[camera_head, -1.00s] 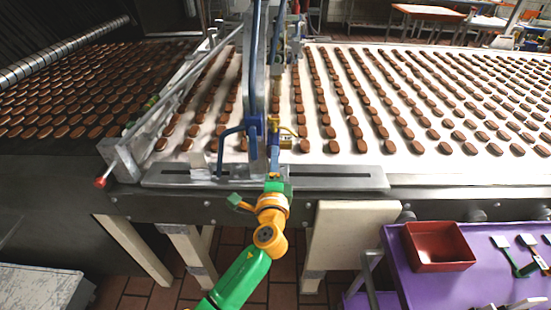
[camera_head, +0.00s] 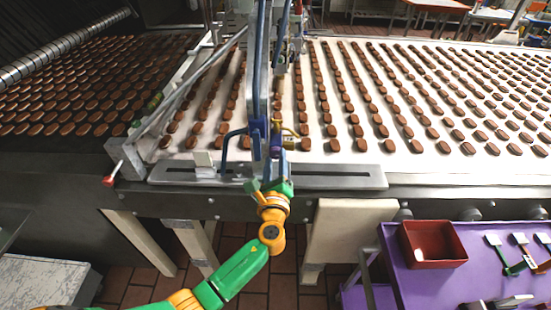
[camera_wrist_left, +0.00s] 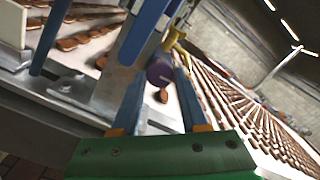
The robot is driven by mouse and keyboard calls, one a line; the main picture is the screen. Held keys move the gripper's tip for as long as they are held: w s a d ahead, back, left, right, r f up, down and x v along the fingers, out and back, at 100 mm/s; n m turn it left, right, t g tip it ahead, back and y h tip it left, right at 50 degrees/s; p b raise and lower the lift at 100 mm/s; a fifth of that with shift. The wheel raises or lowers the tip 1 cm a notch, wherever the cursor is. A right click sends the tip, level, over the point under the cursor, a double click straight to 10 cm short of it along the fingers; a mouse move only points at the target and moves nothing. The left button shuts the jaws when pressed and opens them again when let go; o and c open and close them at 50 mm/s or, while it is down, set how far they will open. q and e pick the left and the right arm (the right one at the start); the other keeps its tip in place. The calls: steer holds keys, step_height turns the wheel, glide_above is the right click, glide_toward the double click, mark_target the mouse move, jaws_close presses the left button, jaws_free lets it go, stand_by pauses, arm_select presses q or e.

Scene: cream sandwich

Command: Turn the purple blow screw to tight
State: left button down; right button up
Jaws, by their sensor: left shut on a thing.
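The purple screw (camera_wrist_left: 159,71) shows in the left wrist view as a round purple end between the two fingers of my left gripper (camera_wrist_left: 160,88). The gripper is shut on it. In the head view my left gripper (camera_head: 274,150) reaches up from the front to the blue and grey bracket (camera_head: 256,100) standing over the conveyor's front edge. The screw is hard to make out there, among the bracket parts and my fingers. A brass-yellow fitting (camera_wrist_left: 172,42) sits just behind the screw. My right gripper does not show.
The white conveyor (camera_head: 400,160) carries rows of brown biscuits. A slotted metal plate (camera_head: 340,177) runs along its front edge. A red-tipped rod (camera_head: 109,181) sticks out at left. A purple cart (camera_head: 400,275) with a red tray (camera_head: 433,245) and brushes stands at front right.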

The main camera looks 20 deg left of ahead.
arm_select(q)
steer(key=shift+r+m, duration=0.25)
steer(key=shift+m, duration=0.25)
steer(key=c, duration=0.7)
jaws_free()
steer(key=shift+f, duration=0.15)
steer(key=v, duration=0.7)
steer(key=shift+b, duration=0.3)
